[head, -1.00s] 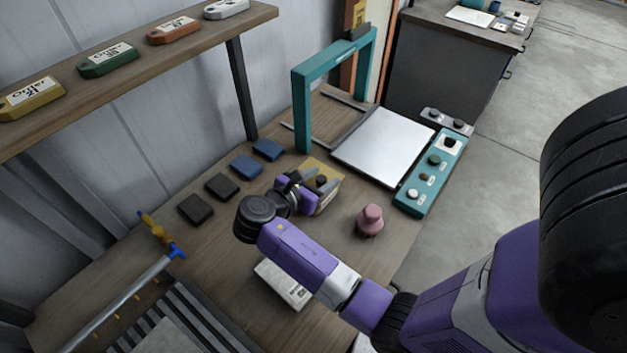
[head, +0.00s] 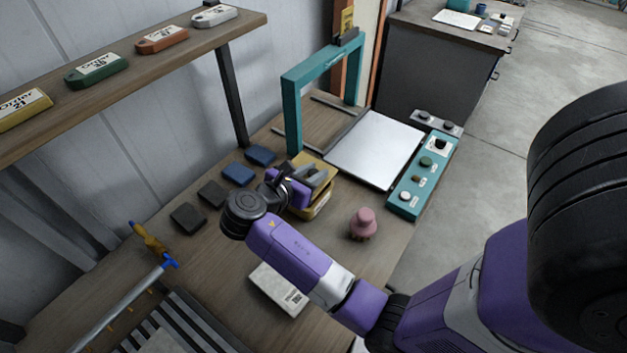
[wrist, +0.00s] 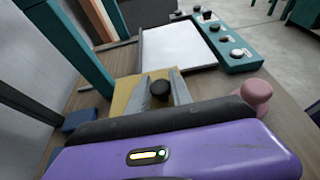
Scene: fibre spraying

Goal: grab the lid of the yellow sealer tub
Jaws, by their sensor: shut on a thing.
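The yellow sealer tub (head: 318,208) stands on the workbench, left of the pink knobbed object. Its yellow lid (head: 312,161) shows above and behind my gripper's fingers, and it appears raised off the tub. In the wrist view the lid (wrist: 126,88) has a round black knob (wrist: 161,87) between my grey fingertips. My gripper (head: 316,177) is shut on the lid by that knob. My fingers and wrist hide part of the lid and tub.
A teal frame (head: 291,115) and a white plate (head: 375,148) stand behind the tub. A teal control panel (head: 422,175) is to the right. The pink knobbed object (head: 363,223) is close by. Blue and dark blocks (head: 238,174) lie to the left. A shelf (head: 130,75) hangs above left.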

